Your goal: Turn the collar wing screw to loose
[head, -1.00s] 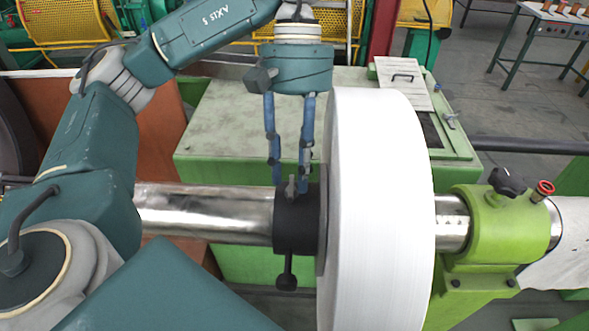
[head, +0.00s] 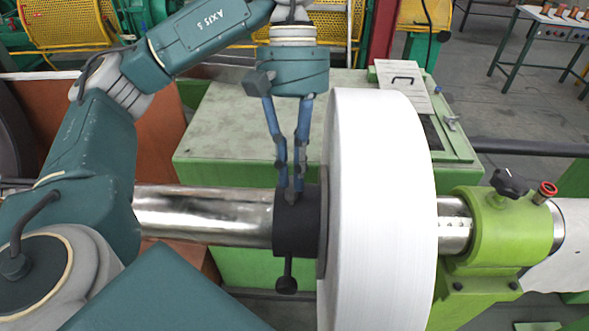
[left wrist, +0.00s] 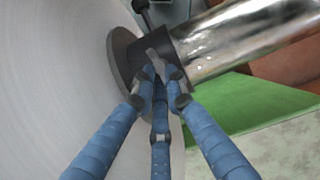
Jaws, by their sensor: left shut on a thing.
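The black collar (head: 297,232) sits on the shiny shaft (head: 200,216), against the left face of the large white reel (head: 385,220). The small grey collar wing screw (left wrist: 154,58) stands on the collar, partly hidden by my fingers. My left gripper (head: 291,192) comes down from above, and its blue fingers are shut on the wing screw. In the left wrist view the fingertips (left wrist: 163,76) meet at the wing screw, beside the collar. My right gripper is not in view.
A black-handled rod (head: 286,283) sticks down from the collar. The green bearing block (head: 495,230) with a black knob (head: 509,183) and a red-topped fitting (head: 545,190) is at the right. A green cabinet (head: 235,130) stands behind the shaft. The white reel is close beside my fingers.

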